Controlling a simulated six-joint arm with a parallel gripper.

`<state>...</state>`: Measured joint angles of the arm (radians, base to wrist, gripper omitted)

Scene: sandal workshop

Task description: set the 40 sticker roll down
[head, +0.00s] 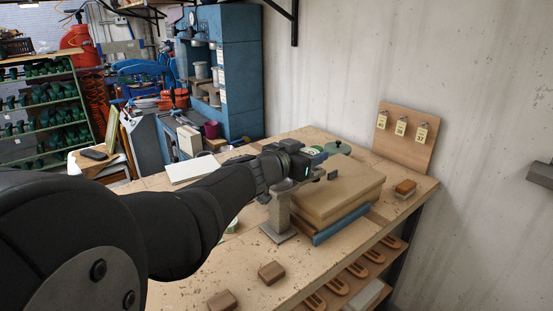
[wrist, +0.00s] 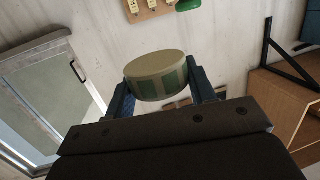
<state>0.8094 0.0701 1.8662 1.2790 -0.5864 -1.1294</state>
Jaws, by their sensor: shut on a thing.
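My gripper (wrist: 162,92) is shut on a sticker roll (wrist: 154,70), with one blue finger on each side of it in the wrist view. The roll is a short cream cylinder with green patches around its side; I cannot read a number on it. In the head view my gripper (head: 312,164) is over the workbench (head: 180,288), beside a grey post stand (head: 280,212) and above a tan block (head: 340,190). The roll is small and partly hidden by the gripper there. Another pale and green roll shows partly behind my arm (head: 232,226).
A board with several numbered tags (head: 403,140) leans on the wall at the back right. A green round item (head: 338,147) is behind the gripper. A brush-like block (head: 405,187) sits at right; two brown blocks (head: 272,272) lie in front. The front left bench top is mostly clear.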

